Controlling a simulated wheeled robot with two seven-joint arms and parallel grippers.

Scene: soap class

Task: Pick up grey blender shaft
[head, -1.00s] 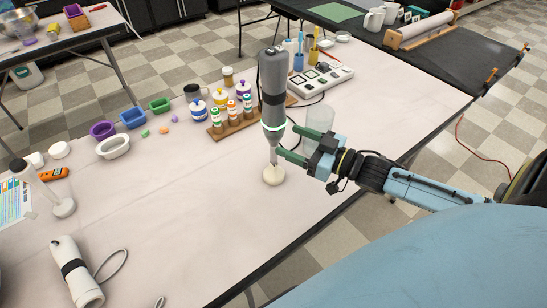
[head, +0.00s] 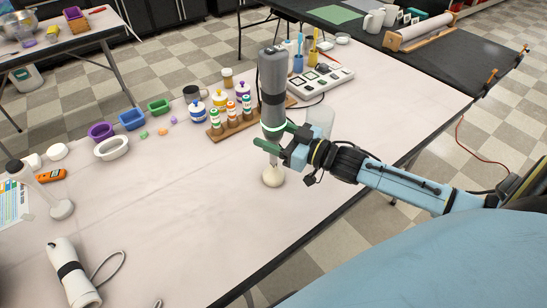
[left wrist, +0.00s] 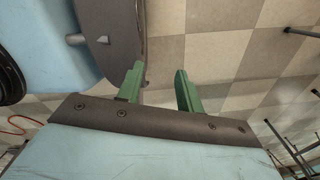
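The grey blender shaft (head: 273,85), with a black grip band and a pale ring, stands upright on its round whitish foot (head: 273,177) on the table. My right gripper (head: 268,137), with green fingers, is at the blender's lower body. The near finger passes in front of the blender and the far finger is partly hidden behind it. The fingers look spread with the blender between them; firm contact does not show. My left gripper (left wrist: 161,88) shows in the left wrist view, open and empty above the checkered floor. It is not in the head view.
A clear beaker (head: 320,122) stands just behind the right gripper. A wooden rack (head: 231,124) of small bottles is left of the blender. A white blender (head: 73,272) lies at the front left. The middle of the table (head: 180,205) is bare.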

